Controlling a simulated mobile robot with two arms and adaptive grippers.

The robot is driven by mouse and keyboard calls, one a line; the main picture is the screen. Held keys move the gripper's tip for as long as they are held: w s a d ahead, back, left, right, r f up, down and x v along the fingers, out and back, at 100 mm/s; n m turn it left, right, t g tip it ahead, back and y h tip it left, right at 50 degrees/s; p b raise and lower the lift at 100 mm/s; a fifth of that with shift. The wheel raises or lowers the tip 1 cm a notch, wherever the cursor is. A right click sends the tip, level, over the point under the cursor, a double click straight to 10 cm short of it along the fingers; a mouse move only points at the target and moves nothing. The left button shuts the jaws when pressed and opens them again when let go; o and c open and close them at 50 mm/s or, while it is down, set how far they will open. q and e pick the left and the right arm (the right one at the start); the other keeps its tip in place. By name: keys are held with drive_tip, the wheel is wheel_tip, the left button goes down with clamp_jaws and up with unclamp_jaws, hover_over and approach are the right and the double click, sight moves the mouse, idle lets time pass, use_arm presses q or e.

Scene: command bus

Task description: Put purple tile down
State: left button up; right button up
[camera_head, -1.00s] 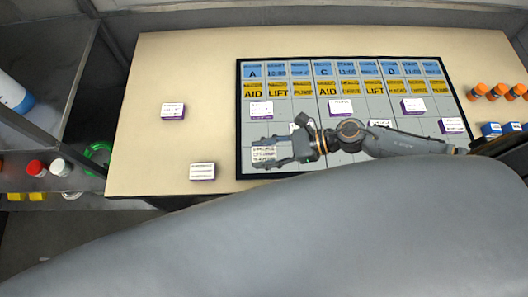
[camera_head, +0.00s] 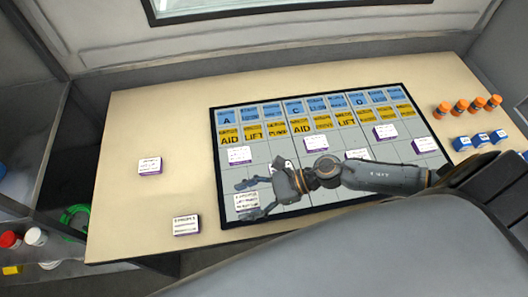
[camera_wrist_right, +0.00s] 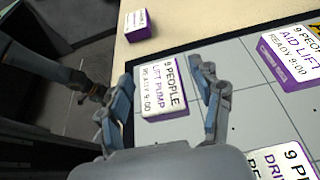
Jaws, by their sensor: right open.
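A white-topped tile with purple sides (camera_wrist_right: 164,92), reading "9 PEOPLE LIFT PUMP", lies flat at the near left corner of the grey board. In the head view this tile (camera_head: 246,202) shows partly behind my fingers. My right gripper (camera_head: 244,198) is open around it, and in the wrist view its fingers (camera_wrist_right: 161,72) stand apart on either side of the tile. The board (camera_head: 285,205) has blue and yellow header rows at its far side. My left gripper is not in view.
Other purple-sided tiles lie on the board, one (camera_head: 385,132) at the right. Two more, a far one (camera_head: 150,166) and a near one (camera_head: 186,225), are on the bare table (camera_head: 130,205) left of the board. Orange cylinders (camera_head: 460,106) and blue blocks (camera_head: 480,139) stand at the right.

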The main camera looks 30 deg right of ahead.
sight(251, 200)
drive_tip(key=shift+r, duration=0.2)
drive_tip(key=v, duration=0.1)
drive_tip(key=b+v, duration=0.1)
drive_tip(key=v, duration=0.2)
drive_tip(key=shift+s+d+f+b, duration=0.1)
drive_tip(key=shift+f+b, duration=0.25)
drive_tip(key=v, duration=0.3)
drive_tip(key=b+v, duration=0.1)
drive_tip(key=v, duration=0.2)
drive_tip(key=shift+d+r, duration=0.25)
drive_tip(key=shift+r, duration=0.1)
drive_tip(key=shift+s+d+r, duration=0.15)
drive_tip(key=shift+d+r, duration=0.15)
drive_tip(key=shift+d, duration=0.25)
